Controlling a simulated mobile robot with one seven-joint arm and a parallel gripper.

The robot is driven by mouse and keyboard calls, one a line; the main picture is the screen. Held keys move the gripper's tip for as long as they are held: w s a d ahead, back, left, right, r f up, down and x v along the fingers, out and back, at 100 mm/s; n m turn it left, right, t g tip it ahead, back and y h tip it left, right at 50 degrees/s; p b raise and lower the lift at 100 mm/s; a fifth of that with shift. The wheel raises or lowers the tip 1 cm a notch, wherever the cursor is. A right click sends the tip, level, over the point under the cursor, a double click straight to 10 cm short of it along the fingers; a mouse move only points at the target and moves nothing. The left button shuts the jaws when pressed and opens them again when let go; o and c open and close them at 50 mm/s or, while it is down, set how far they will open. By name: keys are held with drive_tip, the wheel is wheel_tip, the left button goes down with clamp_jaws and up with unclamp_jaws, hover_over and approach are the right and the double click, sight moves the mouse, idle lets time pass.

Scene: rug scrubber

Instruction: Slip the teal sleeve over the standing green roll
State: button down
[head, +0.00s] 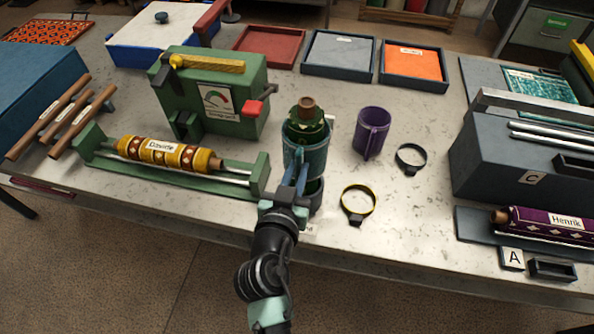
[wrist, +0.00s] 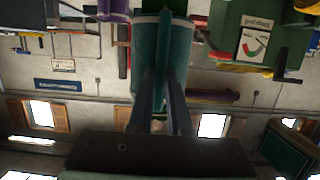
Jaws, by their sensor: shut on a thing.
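The green roll (head: 306,128) stands upright near the front edge of the table, its brown core end on top. The teal sleeve (head: 316,160) is around the roll's middle. The roll's patterned top sticks out above the sleeve, and some dark green shows below it, above a grey base (head: 316,203). My gripper (head: 294,178) is shut on the near side of the sleeve. The wrist view is upside down; there the sleeve (wrist: 183,62) is between the fingers of my gripper (wrist: 160,98). The far side of the sleeve is hidden.
A purple sleeve (head: 371,134), a black clamp ring (head: 411,158) and a yellow-rimmed ring (head: 358,203) stand or lie to the right. A green machine (head: 205,100) and a yellow roll (head: 165,152) in a green cradle (head: 230,182) are close on the left.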

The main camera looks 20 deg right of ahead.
wheel_tip(320, 180, down, 6)
drive_tip(key=b, duration=0.6)
drive_tip(key=shift+b, duration=0.35)
drive_tip(key=c, duration=0.8)
unclamp_jaws()
drive_tip(key=shift+f, duration=0.1)
drive_tip(key=shift+b+v, duration=1.35)
drive_tip(key=shift+v, duration=5.15)
drive_tip(key=shift+w, duration=0.1)
